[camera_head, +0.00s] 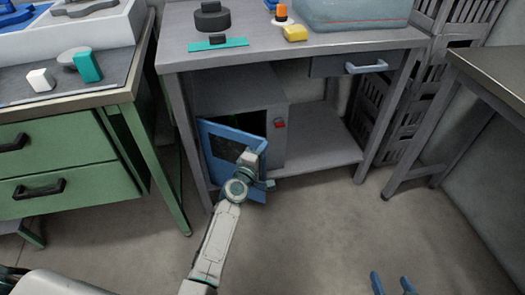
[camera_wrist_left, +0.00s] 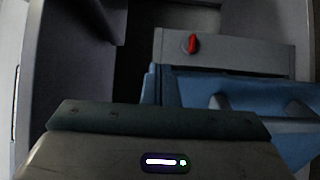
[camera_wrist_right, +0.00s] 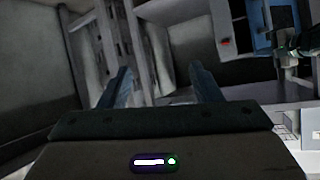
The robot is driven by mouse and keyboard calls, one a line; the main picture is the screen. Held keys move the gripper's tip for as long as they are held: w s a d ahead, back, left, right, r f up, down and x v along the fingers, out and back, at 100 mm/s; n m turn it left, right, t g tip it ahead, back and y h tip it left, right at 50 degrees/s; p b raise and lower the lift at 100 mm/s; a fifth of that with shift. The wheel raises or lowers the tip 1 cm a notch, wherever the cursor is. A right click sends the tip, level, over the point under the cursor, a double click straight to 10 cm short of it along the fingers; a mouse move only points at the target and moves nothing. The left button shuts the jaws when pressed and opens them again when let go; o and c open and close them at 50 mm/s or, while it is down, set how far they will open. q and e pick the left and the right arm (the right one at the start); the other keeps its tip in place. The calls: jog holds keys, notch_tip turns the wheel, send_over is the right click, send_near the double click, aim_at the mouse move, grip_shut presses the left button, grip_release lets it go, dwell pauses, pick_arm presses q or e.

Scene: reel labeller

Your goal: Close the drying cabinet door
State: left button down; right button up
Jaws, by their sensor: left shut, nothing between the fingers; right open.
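The drying cabinet (camera_head: 240,90) is a grey box under the workbench. Its blue door (camera_head: 217,145) stands partly open, with a dark interior gap behind it. The door also shows in the left wrist view (camera_wrist_left: 240,88) and at the top right of the right wrist view (camera_wrist_right: 260,25). My left gripper (camera_head: 256,158) is shut and empty, close against the door. Its fingertips blend with the blue door, so I cannot tell whether they touch it. My right gripper (camera_head: 392,284) is open and empty, low over the floor at bottom right, away from the cabinet.
A red knob (camera_head: 279,124) sits on the cabinet front. The workbench (camera_head: 290,48) stands over the cabinet, with a lower shelf (camera_head: 318,150) to its right. A green drawer unit (camera_head: 60,150) is on the left and another table (camera_head: 495,75) on the right. The middle floor is free.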

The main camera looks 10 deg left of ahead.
jog(key=w+d+r+n+t+b, duration=0.1)
jog(key=w+r+t+b, duration=0.15)
jog(key=r+t, duration=0.5)
jog(key=w+d+r+t+b, duration=0.1)
jog(key=w+r+t, duration=0.25)
jog(key=r, duration=0.65)
notch_tip(320, 180, down, 14)
jog(key=s+a+r+g+p, duration=0.1)
jog(key=s+g+p, duration=0.2)
jog(key=g, duration=0.5)
pick_arm(q)
jog(key=w+n+y, duration=0.1)
jog(key=w, duration=0.5)
jog(key=w+n+y+b, duration=0.1)
jog(key=w+y, duration=0.1)
jog(key=w, duration=0.4)
jog(key=w+n+y, duration=0.1)
jog(key=w+y, duration=0.1)
jog(key=w, duration=0.4)
jog(key=shift+w+a, duration=0.15)
jog(key=shift+w+b, duration=0.15)
jog(key=shift+b, duration=0.2)
pick_arm(e)
jog(key=w+r+t, duration=0.3)
jog(key=r+t, duration=0.2)
jog(key=r, duration=0.3)
jog(key=shift+d, duration=0.15)
